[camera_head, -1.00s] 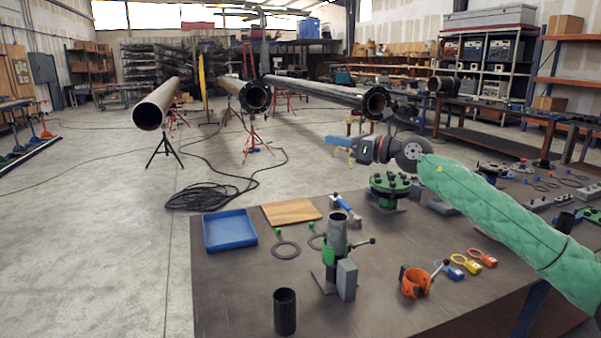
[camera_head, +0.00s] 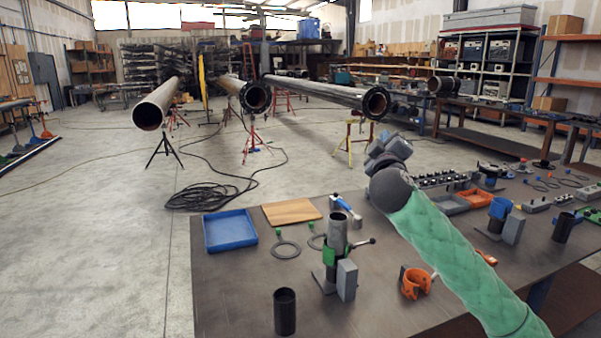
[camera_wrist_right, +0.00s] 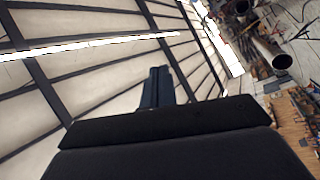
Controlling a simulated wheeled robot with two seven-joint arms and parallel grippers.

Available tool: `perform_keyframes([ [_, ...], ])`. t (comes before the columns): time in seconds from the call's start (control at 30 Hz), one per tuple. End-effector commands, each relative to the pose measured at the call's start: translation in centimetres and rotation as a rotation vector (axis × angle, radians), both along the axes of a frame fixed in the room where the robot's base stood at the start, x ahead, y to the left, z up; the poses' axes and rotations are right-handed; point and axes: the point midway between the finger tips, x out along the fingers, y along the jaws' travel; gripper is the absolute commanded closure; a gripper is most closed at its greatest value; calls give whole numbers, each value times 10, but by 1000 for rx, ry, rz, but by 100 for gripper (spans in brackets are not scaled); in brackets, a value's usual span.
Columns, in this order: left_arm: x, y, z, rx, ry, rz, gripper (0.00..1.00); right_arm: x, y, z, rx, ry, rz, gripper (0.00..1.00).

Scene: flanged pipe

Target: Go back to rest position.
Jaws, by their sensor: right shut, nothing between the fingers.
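My right arm reaches in from the lower right over the table (camera_head: 220,300) in the head view, its sleeve green. My right gripper (camera_head: 392,142) is seen end-on beyond the dark wrist, above the table's far side; its fingers are hard to make out there. In the right wrist view the blue fingers (camera_wrist_right: 158,85) lie together, shut and empty. That view is tilted and looks up at the roof, with the hall floor at the right. My left gripper is not in view.
The table holds a blue tray (camera_head: 229,230), a wooden board (camera_head: 291,212), a green-clamped pipe stand (camera_head: 337,234), a black cylinder (camera_head: 285,312) and an orange clamp (camera_head: 414,283). Long pipes on stands, including a flanged one (camera_head: 325,92), lie beyond. The floor at left is mostly open.

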Motion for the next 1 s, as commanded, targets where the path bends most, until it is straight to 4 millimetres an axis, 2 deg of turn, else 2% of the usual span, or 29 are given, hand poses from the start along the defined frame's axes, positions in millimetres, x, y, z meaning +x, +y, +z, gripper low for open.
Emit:
perform_keyframes([
  [0.03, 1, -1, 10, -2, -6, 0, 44, -4, 0, -28, 63, 72, -2, 100],
  [0.1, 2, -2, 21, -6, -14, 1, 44, -10, -1, -63, 140, 167, -8, 100],
  [0.27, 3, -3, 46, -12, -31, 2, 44, -31, 0, -140, 283, 369, -18, 100],
  [0.5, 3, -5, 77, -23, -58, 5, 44, -74, 9, -242, 431, 629, -18, 100],
  [0.7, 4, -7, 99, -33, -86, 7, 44, -115, 19, -315, 528, 798, -4, 100],
  [1.0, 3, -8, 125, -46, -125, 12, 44, -180, 31, -406, 659, 976, 17, 100],
])
